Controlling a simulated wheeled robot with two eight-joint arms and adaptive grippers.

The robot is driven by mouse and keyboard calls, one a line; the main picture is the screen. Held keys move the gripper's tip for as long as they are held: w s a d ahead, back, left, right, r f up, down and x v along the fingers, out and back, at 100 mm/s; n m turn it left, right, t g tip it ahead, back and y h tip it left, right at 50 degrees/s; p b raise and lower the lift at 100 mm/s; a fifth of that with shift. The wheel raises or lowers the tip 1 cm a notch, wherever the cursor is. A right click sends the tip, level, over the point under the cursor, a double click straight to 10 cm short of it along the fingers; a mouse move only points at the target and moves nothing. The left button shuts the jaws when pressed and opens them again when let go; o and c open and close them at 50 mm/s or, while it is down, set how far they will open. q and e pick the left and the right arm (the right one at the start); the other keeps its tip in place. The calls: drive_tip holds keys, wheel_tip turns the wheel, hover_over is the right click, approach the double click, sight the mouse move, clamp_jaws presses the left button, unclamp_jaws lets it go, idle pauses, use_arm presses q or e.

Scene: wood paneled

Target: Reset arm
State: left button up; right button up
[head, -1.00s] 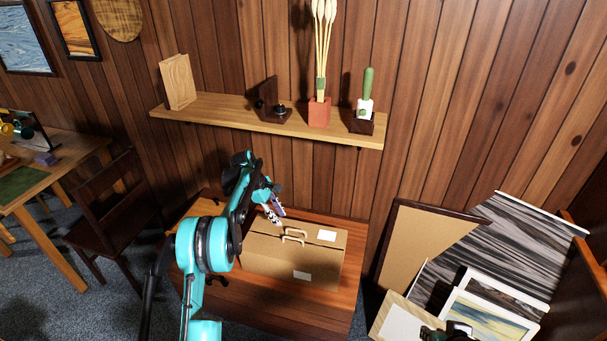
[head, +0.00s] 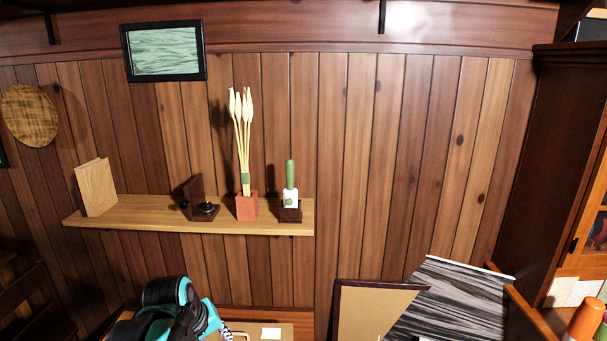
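My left arm (head: 180,312) shows at the bottom edge in the head view, left of centre. Its teal and black links are bent, and the picture edge cuts them off. The wrist end (head: 205,320) is by the left side of a tan cardboard case (head: 286,329). The fingertips cannot be made out, so whether they are apart or touch the case cannot be told. Only the top of the case shows, with a white label and part of a pale handle. My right gripper is not in view.
A wooden shelf (head: 140,215) on the wall carries a wooden block (head: 96,187), a dark bookend (head: 201,203), a red pot (head: 246,206) of pale stems and a green-handled item (head: 290,180). A framed board (head: 375,312) and striped panel (head: 455,300) lean lower right, near a cabinet (head: 555,150).

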use_arm(q)
drive_tip(key=s+d+f+m+t, duration=0.1)
drive_tip(key=s+f+m, duration=0.1)
drive_tip(key=s, duration=0.5)
drive_tip(key=s+f+m+t+y, duration=0.1)
drive_tip(key=s+f+m, duration=0.2)
drive_tip(key=s, duration=0.5)
drive_tip(key=shift+d+f+m+t, duration=0.2)
drive_tip(key=shift+d+m+t, duration=0.15)
drive_tip(key=shift+m, duration=0.45)
